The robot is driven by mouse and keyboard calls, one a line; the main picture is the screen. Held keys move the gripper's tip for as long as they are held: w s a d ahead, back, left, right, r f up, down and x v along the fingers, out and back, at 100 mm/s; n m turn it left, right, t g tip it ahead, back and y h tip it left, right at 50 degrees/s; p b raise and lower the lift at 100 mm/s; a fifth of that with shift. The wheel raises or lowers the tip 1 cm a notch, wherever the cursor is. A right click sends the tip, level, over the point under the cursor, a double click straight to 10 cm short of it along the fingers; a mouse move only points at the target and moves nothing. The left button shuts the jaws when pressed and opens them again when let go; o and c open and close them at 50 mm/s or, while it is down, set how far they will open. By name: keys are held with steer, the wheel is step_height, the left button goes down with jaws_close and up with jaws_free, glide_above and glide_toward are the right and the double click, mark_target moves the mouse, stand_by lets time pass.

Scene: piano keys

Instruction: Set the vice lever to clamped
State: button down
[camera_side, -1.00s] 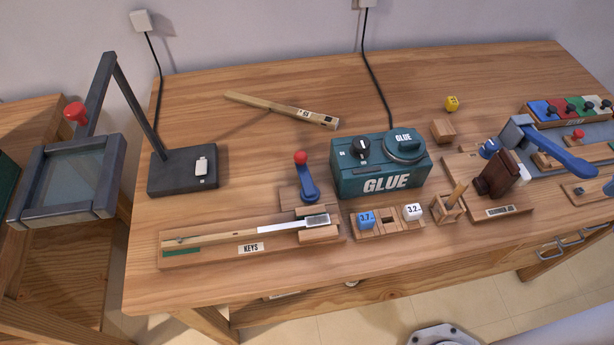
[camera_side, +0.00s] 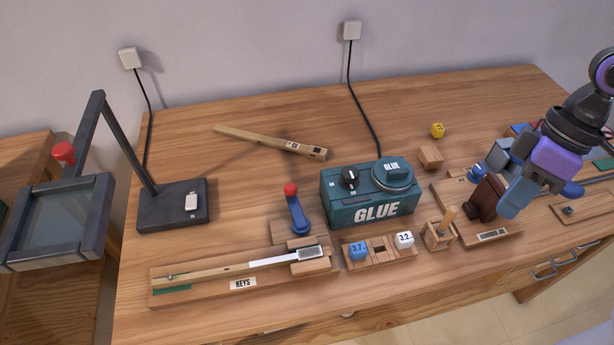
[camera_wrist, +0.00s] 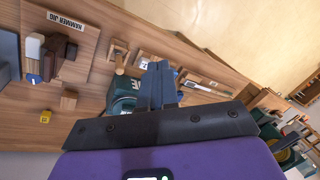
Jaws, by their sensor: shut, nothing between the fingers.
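A blue lever with a red ball knob (camera_side: 295,208) stands upright behind the wooden keys jig (camera_side: 160,297). My gripper (camera_side: 510,208), with a purple body, hangs in front of that right-hand lever and close to the dark brown block (camera_side: 482,200). In the wrist view its fingers (camera_wrist: 159,68) are together and empty. I cannot tell whether it touches anything.
The teal glue box (camera_side: 372,211) stands mid-table, with number cubes (camera_side: 358,251) in a holder in front. A yellow cube (camera_side: 437,130) and a wooden bar (camera_side: 270,142) lie behind. A grey stand (camera_side: 172,212) is at the left. The table's left middle is clear.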

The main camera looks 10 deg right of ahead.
steer(key=w+a+f+m+y, duration=0.25)
steer(key=w+a+m, duration=0.25)
steer(key=w+a, duration=0.55)
steer(key=m+t+y, duration=0.2)
steer(key=m, duration=0.3)
glide_toward(325, 181)
step_height(325, 181, up, 3)
steer(key=shift+a+r, duration=0.1)
steer(key=shift+a, duration=0.1)
steer(key=shift+s, duration=0.1)
steer(key=shift+h, duration=0.25)
steer(key=x, duration=1)
steer(key=a, duration=0.1)
steer(key=a+f, duration=0.1)
steer(key=w+a, duration=0.1)
steer(key=shift+a+f, duration=0.2)
steer(key=shift+a, duration=0.15)
